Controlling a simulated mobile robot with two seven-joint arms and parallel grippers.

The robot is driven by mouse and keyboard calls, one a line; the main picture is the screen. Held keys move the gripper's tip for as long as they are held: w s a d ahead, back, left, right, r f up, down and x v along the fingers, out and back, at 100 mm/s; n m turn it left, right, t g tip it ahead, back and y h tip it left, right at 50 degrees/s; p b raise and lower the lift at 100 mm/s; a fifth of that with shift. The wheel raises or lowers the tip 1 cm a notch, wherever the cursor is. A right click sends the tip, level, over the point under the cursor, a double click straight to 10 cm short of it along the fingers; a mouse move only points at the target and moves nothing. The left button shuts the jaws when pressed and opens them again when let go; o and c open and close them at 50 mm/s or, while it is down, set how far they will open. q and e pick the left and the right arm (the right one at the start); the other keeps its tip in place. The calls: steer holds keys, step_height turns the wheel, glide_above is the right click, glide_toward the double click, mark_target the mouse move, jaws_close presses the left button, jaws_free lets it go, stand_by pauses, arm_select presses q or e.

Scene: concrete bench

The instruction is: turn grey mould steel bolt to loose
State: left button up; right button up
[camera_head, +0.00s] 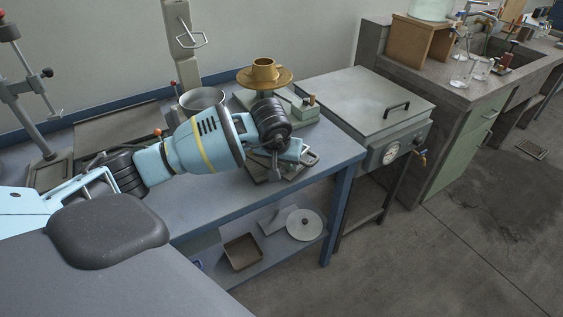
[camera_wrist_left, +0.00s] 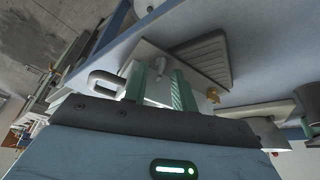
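A grey steel mould (camera_wrist_left: 205,58) with a ribbed panel fills the upper middle of the left wrist view. A short grey bolt (camera_wrist_left: 160,66) stands on it, and a pale loop handle (camera_wrist_left: 105,82) is at its left. My left gripper (camera_wrist_left: 160,84) has two green fingers, apart, with the bolt showing in the gap near their tips. I cannot tell whether they touch it. In the head view my left gripper (camera_head: 287,152) is over the mould's place on the bench and hides most of it; a loop handle (camera_head: 311,157) shows beside it. My right gripper is not in view.
A brass flanged cup (camera_head: 264,70) and a metal pot (camera_head: 202,100) stand behind my left gripper on the blue bench (camera_head: 215,203). A lidded steel box (camera_head: 350,100) stands to the right. A tray (camera_head: 242,251) and a disc (camera_head: 304,225) lie on the lower shelf.

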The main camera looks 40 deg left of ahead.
arm_select(q)
jaws_close()
